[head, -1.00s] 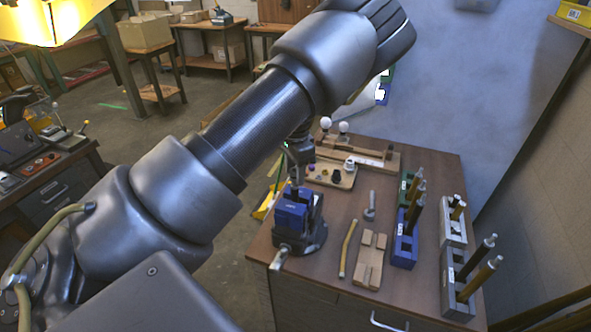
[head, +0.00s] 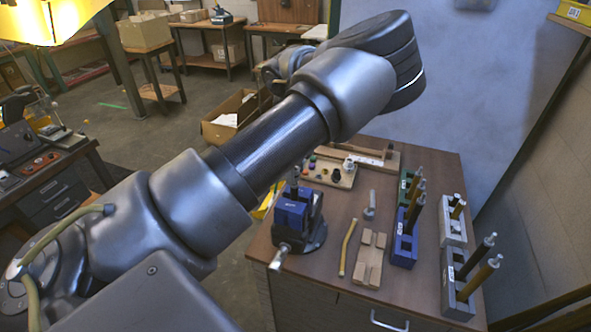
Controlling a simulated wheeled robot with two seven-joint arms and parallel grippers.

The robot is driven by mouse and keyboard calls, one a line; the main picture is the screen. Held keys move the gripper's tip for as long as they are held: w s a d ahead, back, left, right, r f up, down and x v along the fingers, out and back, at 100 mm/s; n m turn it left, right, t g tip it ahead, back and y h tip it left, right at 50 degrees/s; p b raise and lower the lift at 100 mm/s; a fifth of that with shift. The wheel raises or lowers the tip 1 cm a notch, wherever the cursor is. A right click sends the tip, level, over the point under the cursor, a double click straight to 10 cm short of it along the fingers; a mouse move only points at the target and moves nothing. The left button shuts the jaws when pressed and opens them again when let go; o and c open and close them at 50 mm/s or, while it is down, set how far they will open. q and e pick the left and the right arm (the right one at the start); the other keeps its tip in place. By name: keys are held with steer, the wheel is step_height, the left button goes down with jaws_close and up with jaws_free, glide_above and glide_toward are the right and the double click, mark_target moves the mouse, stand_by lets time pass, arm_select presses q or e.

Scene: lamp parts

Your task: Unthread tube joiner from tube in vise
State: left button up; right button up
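The blue vise (head: 292,213) stands at the table's front left corner. A short dark tube (head: 295,176) stands upright in its jaws. The tube joiner is too small to make out, so I cannot tell whether it is on the tube. My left arm reaches across the picture above the vise and folds back at the upper right. My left gripper (head: 268,76) shows only in part behind the forearm, up and left of the vise and apart from it. Its fingers are too unclear to show whether they are open or hold anything. My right gripper is out of view.
A board with small coloured parts (head: 335,174) lies behind the vise. A cardboard box (head: 232,118) is on the floor behind.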

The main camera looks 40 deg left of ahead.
arm_select(q)
steer(key=shift+c, duration=0.3)
jaws_close()
steer(key=n, duration=0.4)
steer(key=shift+n, duration=0.3)
steer(key=shift+c, duration=1.8)
jaws_free()
steer(key=shift+n, duration=0.4)
jaws_close()
steer(key=shift+r, duration=0.1)
steer(key=shift+r+p, duration=0.5)
steer(key=shift+r, duration=0.35)
steer(key=shift+r+p, duration=0.6)
steer(key=shift+r, duration=0.25)
steer(key=shift+r, duration=0.15)
